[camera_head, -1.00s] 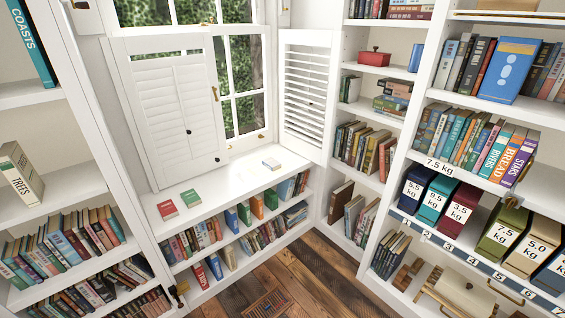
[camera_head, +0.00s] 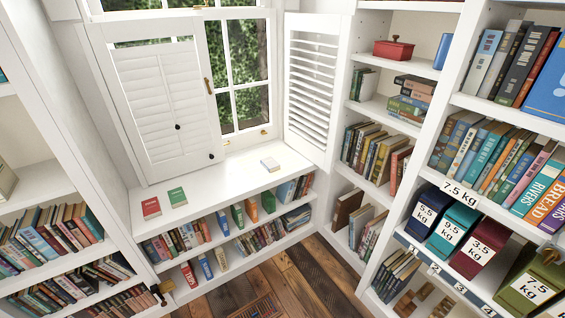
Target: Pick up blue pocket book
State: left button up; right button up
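Blue book spines also stand upright in the low shelf below, one on the upper row (camera_head: 222,222) and one on the lower row (camera_head: 205,267). I cannot tell for certain which is the blue pocket book.
Boxes marked in kg, such as a teal one (camera_head: 452,232), fill a right-hand shelf. Wooden floor (camera_head: 300,275) lies open in front.

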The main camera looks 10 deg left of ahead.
aim_at(275, 168)
jog(key=i+l+z, duration=0.2)
jog(key=i+l, duration=0.65)
